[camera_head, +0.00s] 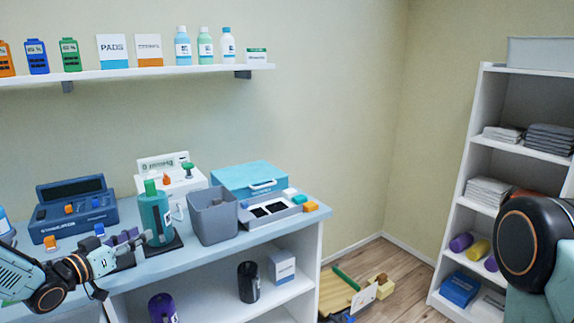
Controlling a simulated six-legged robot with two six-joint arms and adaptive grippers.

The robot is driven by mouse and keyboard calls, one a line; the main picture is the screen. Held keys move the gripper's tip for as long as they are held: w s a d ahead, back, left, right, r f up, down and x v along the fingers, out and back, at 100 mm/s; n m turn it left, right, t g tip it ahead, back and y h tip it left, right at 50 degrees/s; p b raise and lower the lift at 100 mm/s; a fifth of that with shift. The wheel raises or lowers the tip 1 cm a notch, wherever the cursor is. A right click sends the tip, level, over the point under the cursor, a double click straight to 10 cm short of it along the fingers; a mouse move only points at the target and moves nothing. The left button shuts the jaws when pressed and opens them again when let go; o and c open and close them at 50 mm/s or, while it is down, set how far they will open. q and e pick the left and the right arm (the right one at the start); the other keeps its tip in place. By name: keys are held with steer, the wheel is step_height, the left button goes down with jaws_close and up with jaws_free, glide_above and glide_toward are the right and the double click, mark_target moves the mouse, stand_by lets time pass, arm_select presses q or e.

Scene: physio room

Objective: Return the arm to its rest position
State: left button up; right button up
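My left arm comes in at the lower left, with a teal link, a dark joint and orange rings. My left gripper (122,257) is at the arm's end, over the front of the counter (200,258) near a small purple thing. Its fingers are small and dark here, and I cannot tell whether they are open or shut. A teal bottle (155,217) stands on a dark base just right of it. A dark rounded joint of my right arm fills the right edge. My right gripper is not in view.
The counter also holds a blue stimulator case (73,207), a grey bin (213,215), a white device (165,170) and a light blue box (249,180). A wall shelf (120,74) with bottles hangs above. A white rack (466,190) stands at right. Floor shows between them.

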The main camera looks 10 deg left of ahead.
arm_select(q)
steer(key=s+d+f+n+g+y+b, duration=0.15)
steer(key=s+d+f+g, duration=0.25)
steer(key=s+d+f, duration=0.45)
steer(key=s+d+f+n+g+y, duration=0.25)
steer(key=s+d+f, duration=0.3)
steer(key=f, duration=0.55)
steer(key=s+d+f+g+b, duration=0.1)
steer(key=s+d+f+g, duration=0.1)
steer(key=s, duration=0.8)
steer(key=s+d+f+m+g, duration=0.1)
steer(key=s+d+f+g, duration=0.2)
steer(key=s, duration=0.7)
steer(key=s+d+f+g+y+b, duration=0.1)
steer(key=s+f+g, duration=0.3)
steer(key=s, duration=0.6)
steer(key=shift+s+d+f+m+g+b, duration=0.15)
steer(key=shift+s+d+m+g+b, duration=0.25)
steer(key=shift+d, duration=0.45)
steer(key=shift+a, duration=0.1)
